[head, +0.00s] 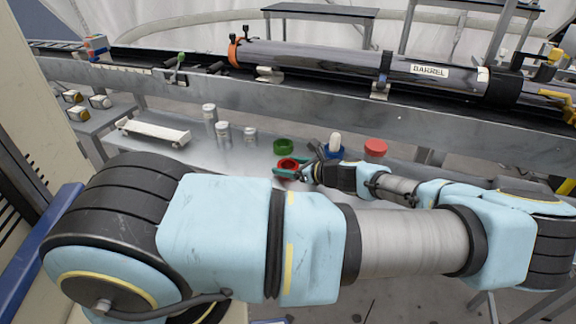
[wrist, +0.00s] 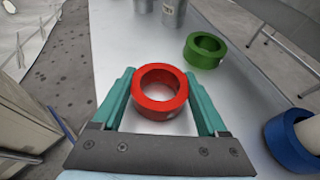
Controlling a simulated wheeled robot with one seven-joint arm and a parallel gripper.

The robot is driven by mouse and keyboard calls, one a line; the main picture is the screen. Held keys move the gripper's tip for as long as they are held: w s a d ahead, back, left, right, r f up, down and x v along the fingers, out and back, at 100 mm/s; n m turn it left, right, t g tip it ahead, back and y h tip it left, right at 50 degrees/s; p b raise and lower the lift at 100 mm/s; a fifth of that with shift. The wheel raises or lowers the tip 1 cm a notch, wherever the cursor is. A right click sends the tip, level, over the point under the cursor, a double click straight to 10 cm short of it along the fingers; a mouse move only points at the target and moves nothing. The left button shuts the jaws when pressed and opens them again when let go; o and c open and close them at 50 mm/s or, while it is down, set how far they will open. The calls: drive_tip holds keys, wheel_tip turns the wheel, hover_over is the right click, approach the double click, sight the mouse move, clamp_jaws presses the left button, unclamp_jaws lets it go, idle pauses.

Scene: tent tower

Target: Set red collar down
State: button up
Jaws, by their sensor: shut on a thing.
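The red collar (wrist: 160,92) is a thick red ring between the two teal fingers of my gripper (wrist: 160,100) in the wrist view. My gripper is shut on it, one finger on each side. The collar also shows in the head view (head: 288,165), at the end of my arm over the metal table. Its opening faces up. I cannot tell whether its underside touches the table.
A green collar (head: 284,146) lies just behind the red one. A blue collar (head: 334,152) around a white peg and a red-topped part (head: 375,147) stand to the right. Several grey cylinders (head: 223,131) and a white tray (head: 153,131) are left. A long barrel (head: 330,60) lies behind.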

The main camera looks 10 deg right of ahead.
drive_tip(key=shift+f, duration=0.1)
drive_tip(key=o, duration=1.3)
drive_tip(key=shift+r, duration=0.2)
drive_tip(key=b+v, duration=0.2)
drive_tip(key=v, duration=1)
drive_tip(key=shift+f, duration=0.1)
drive_tip(key=shift+s+d, duration=0.1)
